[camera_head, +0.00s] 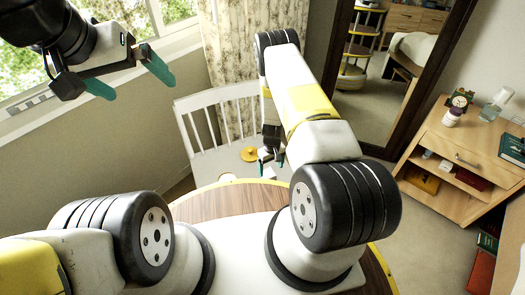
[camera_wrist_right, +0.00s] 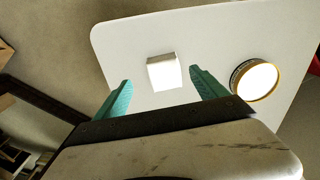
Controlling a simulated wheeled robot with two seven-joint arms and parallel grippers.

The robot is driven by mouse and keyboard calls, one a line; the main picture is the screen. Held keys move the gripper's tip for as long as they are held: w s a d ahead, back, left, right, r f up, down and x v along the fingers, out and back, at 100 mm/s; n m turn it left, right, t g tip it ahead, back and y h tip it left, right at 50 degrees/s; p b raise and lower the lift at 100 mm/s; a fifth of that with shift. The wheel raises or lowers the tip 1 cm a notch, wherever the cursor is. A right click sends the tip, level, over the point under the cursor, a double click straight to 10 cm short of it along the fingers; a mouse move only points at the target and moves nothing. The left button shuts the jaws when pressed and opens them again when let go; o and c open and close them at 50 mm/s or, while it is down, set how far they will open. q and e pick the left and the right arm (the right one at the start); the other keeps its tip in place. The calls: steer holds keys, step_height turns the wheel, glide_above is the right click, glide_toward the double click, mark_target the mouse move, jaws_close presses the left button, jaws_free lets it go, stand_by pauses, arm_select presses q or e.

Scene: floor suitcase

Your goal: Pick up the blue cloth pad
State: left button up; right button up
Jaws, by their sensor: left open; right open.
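I cannot make out a blue cloth pad in either view. My right gripper (camera_head: 271,161) is open above the white chair seat (camera_head: 215,165). In the right wrist view its teal fingertips (camera_wrist_right: 160,79) are spread, with a small white block (camera_wrist_right: 163,72) on the white surface showing between and beyond them. I cannot tell how far above the block they are. My left gripper (camera_head: 130,78) is open and empty, raised in front of the window at the upper left.
A round gold-rimmed object (camera_wrist_right: 255,80) lies right of the block; a round yellow object (camera_head: 249,154) shows on the seat. A wooden cabinet (camera_head: 455,150) with small items stands at the right. A tall mirror (camera_head: 385,70) and curtain (camera_head: 230,60) are behind.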

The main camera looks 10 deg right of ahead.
mark_target(269, 173)
steer(key=f, duration=0.3)
steer(key=a+f, duration=0.1)
steer(key=f, duration=0.1)
steer(key=shift+w+f, duration=0.3)
steer(key=shift+f, duration=0.05)
steer(key=c, duration=1.6)
steer(key=shift+r, duration=0.15)
step_height(269, 173, up, 4)
steer(key=shift+w+f, duration=0.1)
steer(key=shift+f, duration=0.1)
steer(key=s+a, duration=0.1)
steer(key=s, duration=0.4)
steer(key=s+a, duration=0.2)
steer(key=s, duration=0.3)
steer(key=s+a+r, duration=0.1)
steer(key=s, duration=0.4)
steer(key=shift+s+a+r, duration=0.1)
steer(key=shift+s+a, duration=0.05)
steer(key=shift+s, duration=0.15)
